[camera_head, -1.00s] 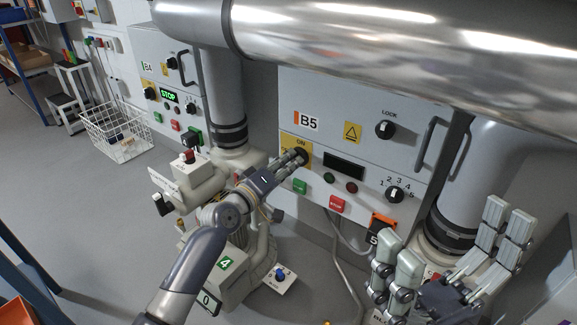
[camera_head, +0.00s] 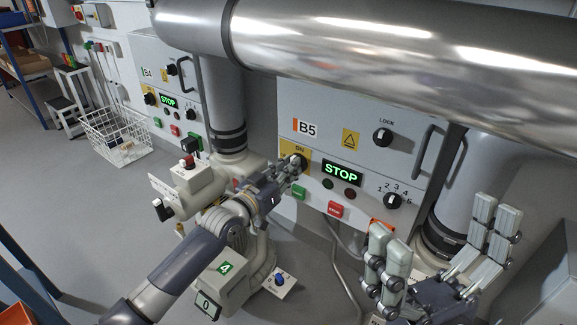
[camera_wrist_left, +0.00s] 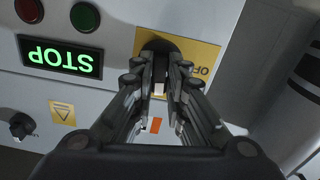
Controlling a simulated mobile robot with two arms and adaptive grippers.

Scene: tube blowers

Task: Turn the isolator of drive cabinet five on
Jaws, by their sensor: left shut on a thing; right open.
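Drive cabinet B5 (camera_head: 345,105) is the grey cabinet in the middle of the head view. Its isolator is a black knob (camera_head: 298,160) on a yellow plate (camera_head: 288,157) marked ON. My left gripper (camera_head: 291,170) is shut on this knob; the left wrist view shows the fingers (camera_wrist_left: 160,80) either side of it, on the yellow plate (camera_wrist_left: 200,55) with OFF visible. The display (camera_head: 342,172) reads STOP in green, and it also shows in the wrist view (camera_wrist_left: 60,57). My right gripper (camera_head: 440,250) is open and empty at the lower right.
B5 also carries a LOCK knob (camera_head: 383,137), a numbered selector (camera_head: 393,201), a green button (camera_head: 299,193) and a red button (camera_head: 335,209). Cabinet B4 (camera_head: 160,75) stands to the left. A large pipe (camera_head: 400,45) crosses above. A blower (camera_head: 225,200) stands below.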

